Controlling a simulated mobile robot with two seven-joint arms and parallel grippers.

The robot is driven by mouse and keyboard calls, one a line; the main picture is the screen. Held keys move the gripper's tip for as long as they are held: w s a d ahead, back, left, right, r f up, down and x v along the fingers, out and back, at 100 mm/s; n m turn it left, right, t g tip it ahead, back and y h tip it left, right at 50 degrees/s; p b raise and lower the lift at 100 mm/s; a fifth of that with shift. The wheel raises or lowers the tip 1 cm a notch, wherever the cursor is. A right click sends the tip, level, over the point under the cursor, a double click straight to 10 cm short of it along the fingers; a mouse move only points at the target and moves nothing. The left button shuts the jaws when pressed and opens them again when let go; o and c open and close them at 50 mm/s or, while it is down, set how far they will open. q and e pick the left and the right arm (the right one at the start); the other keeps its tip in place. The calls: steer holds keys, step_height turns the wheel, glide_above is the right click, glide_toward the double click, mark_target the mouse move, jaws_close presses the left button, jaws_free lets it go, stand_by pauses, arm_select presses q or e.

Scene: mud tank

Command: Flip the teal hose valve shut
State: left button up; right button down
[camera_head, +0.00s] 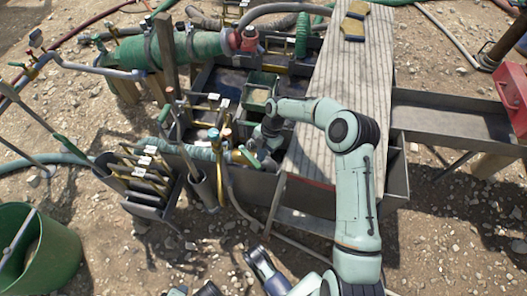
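A ribbed teal hose (195,151) runs left to right across the front of the mud tank. It meets a cluster of brass fittings (226,143), with small blue and red parts on top. The teal valve's lever is too small and crowded to make out, so I cannot tell its position. My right arm reaches over the plank from the right and bends down to the left. My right gripper (249,154) is low beside the fittings, at the hose's right end. Its fingers are small and partly hidden, so contact and opening are unclear.
A wooden plank (355,70) lies across the tank, with yellow pads (355,20) at its far end. A rack (143,188) of dark slotted parts stands left of the fittings. A green bucket (40,250) is at lower left. A green cylinder (190,48) lies behind.

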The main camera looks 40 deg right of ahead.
mark_target(256, 164)
steer(key=shift+s+a+m+t+p, duration=0.15)
steer(key=shift+s+a+m+p, duration=0.05)
steer(key=shift+a+m+p, duration=0.25)
steer(key=shift+s+a+m+t+p, duration=0.15)
steer(key=shift+s+a+m+p, duration=0.15)
steer(key=shift+a, duration=0.25)
steer(key=shift+w+a, duration=0.1)
steer(key=shift+a, duration=0.55)
arm_select(q)
steer(key=shift+g+h, duration=0.4)
steer(key=shift+g, duration=0.1)
steer(key=s+r, duration=0.1)
steer(key=s+d+r, duration=0.1)
steer(key=s+d+p, duration=0.1)
steer(key=shift+s+r, duration=0.4)
arm_select(e)
steer(key=shift+m, duration=0.75)
steer(key=a, duration=0.2)
steer(key=w+a, duration=0.1)
steer(key=a, duration=0.1)
steer(key=shift+f, duration=0.15)
steer(key=shift+a, duration=0.1)
